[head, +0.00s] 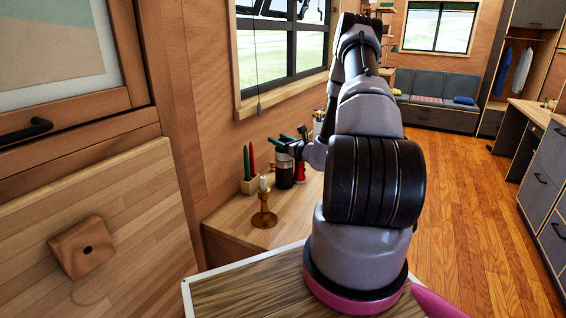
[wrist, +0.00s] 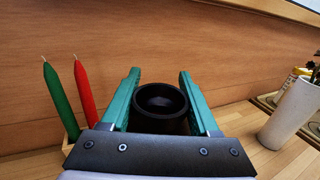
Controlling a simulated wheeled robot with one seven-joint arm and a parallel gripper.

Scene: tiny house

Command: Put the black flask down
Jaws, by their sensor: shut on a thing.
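The black flask (head: 284,172) is upright over the wooden counter (head: 232,222), behind the brass candlestick. I cannot tell whether its base touches the counter. My gripper (head: 293,138) is at the flask's upper part. In the wrist view, the flask's dark round open top (wrist: 160,100) sits between the two teal fingers of my gripper (wrist: 160,88), which are shut on it. The flask's lower part is hidden in the wrist view.
A green candle (wrist: 58,98) and a red candle (wrist: 84,95) stand left of the flask. A brass candlestick (head: 264,218) stands nearer on the counter. A red item (head: 299,172) is close right of the flask. A white cylindrical vase (wrist: 290,115) stands farther right. The wooden wall is behind.

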